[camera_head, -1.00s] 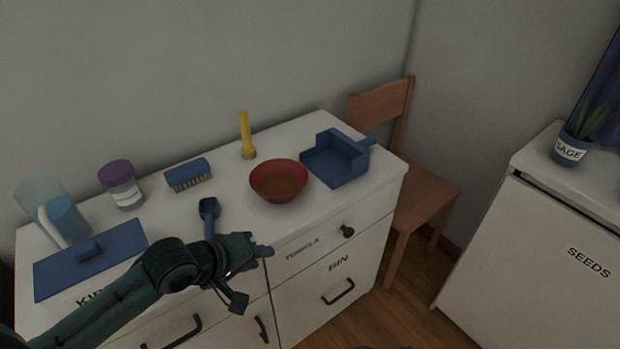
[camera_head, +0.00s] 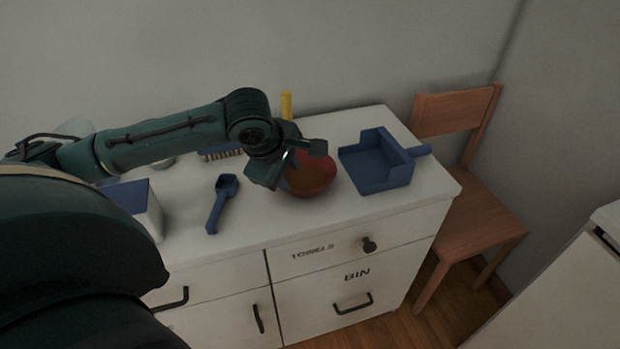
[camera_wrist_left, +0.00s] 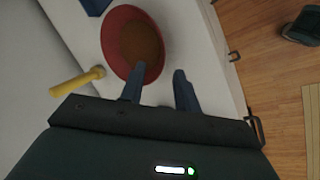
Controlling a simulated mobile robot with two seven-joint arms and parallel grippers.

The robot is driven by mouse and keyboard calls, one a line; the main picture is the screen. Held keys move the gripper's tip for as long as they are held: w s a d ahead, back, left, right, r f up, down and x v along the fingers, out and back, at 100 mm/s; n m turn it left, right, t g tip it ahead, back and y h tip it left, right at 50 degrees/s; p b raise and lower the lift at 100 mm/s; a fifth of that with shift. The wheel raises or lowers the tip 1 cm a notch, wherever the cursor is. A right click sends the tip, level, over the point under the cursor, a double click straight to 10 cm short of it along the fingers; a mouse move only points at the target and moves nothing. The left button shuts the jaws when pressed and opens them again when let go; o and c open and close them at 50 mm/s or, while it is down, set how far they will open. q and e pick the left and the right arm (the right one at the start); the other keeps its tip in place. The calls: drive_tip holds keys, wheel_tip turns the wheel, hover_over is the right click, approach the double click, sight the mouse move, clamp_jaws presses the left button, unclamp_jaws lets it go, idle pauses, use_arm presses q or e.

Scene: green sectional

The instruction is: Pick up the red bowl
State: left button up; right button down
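The red bowl (camera_head: 318,178) sits upright on the white cabinet top, with a brown inside. It also shows in the left wrist view (camera_wrist_left: 112,30), beyond my fingers. My left gripper (camera_head: 294,163) is over the left side of the bowl in the head view and hides part of it. One finger overlaps the bowl's near rim there; the other is beside the bowl. I cannot tell whether they touch it. My right gripper is not in view.
A blue dustpan (camera_head: 376,163) stands right of the bowl. A yellow flashlight (camera_head: 286,104) stands behind it; a blue scoop (camera_head: 221,203) lies left. A blue-lidded box (camera_head: 150,215) and a brush (camera_head: 222,153) are further left. A wooden chair (camera_head: 465,215) stands right of the cabinet (camera_head: 420,215).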

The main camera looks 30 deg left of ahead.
sight(297, 191)
use_arm(q)
drive_tip(key=x, duration=0.4)
drive_tip(key=shift+w+f, duration=0.1)
drive_tip(key=shift+f, duration=0.2)
drive_tip(key=x, duration=0.5)
drive_tip(key=shift+a+f+b, duration=0.2)
drive_tip(key=shift+b, duration=0.2)
drive_tip(key=shift+c, duration=0.5)
clamp_jaws()
